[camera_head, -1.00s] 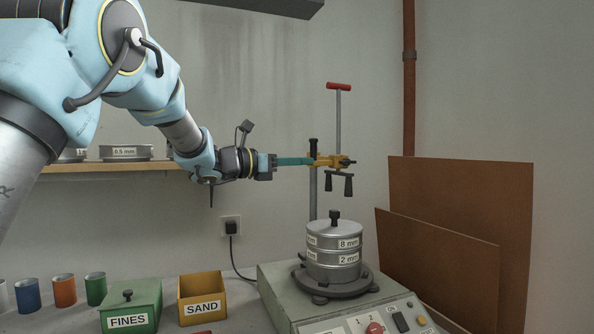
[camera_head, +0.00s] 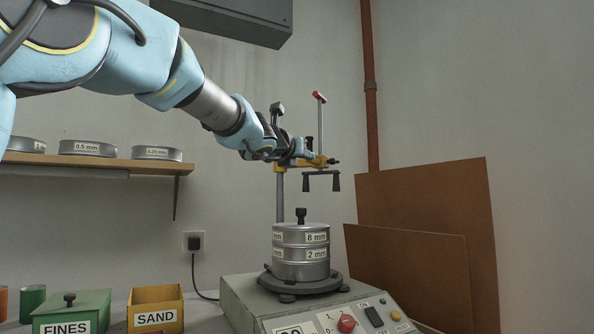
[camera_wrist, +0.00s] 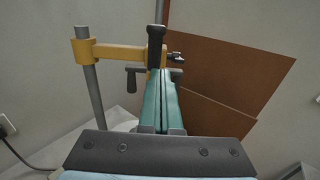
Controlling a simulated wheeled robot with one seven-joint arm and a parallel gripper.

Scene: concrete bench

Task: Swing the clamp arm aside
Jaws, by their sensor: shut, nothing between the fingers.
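The yellow clamp arm (camera_head: 316,164) sticks out to the right from a grey upright post (camera_head: 280,198), above and partly right of the sieve stack (camera_head: 301,252). It carries a red-topped T-handle rod (camera_head: 320,120) and dark hanging pieces. In the wrist view, the clamp arm (camera_wrist: 118,52) runs from its collar on the post to a dark upright grip (camera_wrist: 156,45). My gripper (camera_wrist: 164,72) is shut with nothing between its teal fingers. Its tips are at the arm's outer end, close to the grip; I cannot tell whether they touch. In the head view, my wrist partly hides this area.
The sieve stack stands on a shaker base (camera_head: 300,284) with a control panel. Brown boards (camera_head: 428,240) lean on the wall at right. A shelf (camera_head: 90,162) with sieves is at left. A SAND box (camera_head: 155,309) and a green FINES box (camera_head: 72,313) stand below.

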